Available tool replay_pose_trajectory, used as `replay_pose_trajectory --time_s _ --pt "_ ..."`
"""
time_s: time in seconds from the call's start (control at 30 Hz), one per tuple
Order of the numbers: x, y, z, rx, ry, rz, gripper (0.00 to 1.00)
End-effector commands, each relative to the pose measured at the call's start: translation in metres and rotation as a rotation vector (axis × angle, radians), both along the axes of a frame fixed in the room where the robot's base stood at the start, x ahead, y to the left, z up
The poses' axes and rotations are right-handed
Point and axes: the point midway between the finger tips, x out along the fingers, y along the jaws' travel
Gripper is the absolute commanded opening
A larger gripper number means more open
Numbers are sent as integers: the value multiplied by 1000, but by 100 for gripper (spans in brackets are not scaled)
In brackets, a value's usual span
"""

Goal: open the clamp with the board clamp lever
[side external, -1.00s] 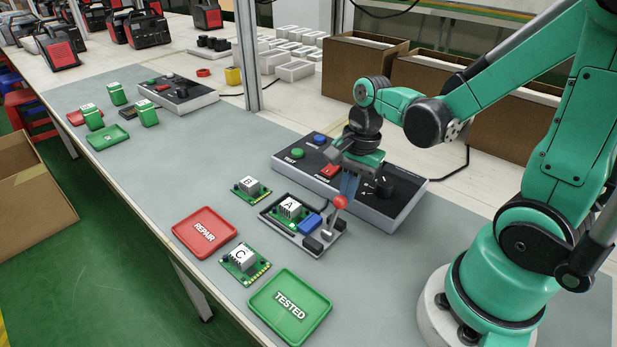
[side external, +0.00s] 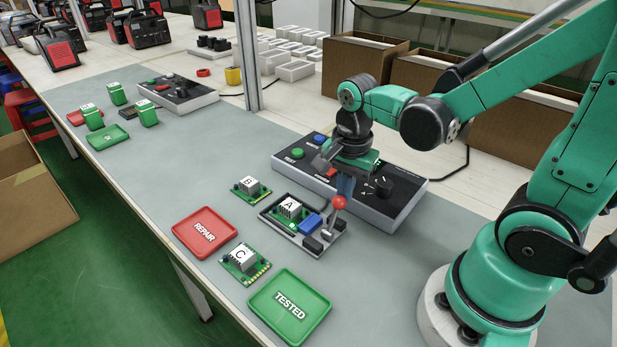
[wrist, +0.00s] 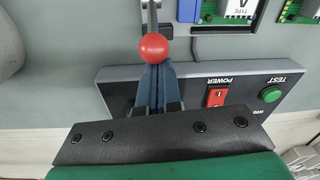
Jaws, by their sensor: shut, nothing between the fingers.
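The board clamp lever, a grey stalk with a red ball knob (side external: 339,202), stands up at the right end of the black test fixture (side external: 265,212). Its knob also shows in the wrist view (wrist: 154,47). Board A (side external: 289,208) sits in the fixture, with the blue clamp block (side external: 311,223) beside it. My gripper (side external: 344,188) is shut and empty, its blue fingers pointing down just behind the knob. In the wrist view the fingertips (wrist: 156,66) are partly covered by the knob; I cannot tell whether they touch it.
The control box (side external: 400,208) with buttons and a dark knob stands just behind the fixture, under my gripper. Boards B (side external: 248,186) and C (side external: 243,260), the red REPAIR tray (side external: 178,226) and green TESTED tray (side external: 262,305) lie around the fixture.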

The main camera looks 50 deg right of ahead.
Motion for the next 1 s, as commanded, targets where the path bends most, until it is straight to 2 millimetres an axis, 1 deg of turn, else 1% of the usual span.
replay_pose_trajectory --time_s 0.17,0.37,0.67,0.87,1.0 --pt "0 9 4 -91 -1 8 0" --pt "0 22 10 -259 -1 11 0" --pt "0 44 14 -249 0 3 0" --pt "0 43 14 -248 1 -1 0" --pt "0 43 17 -248 1 -1 0"
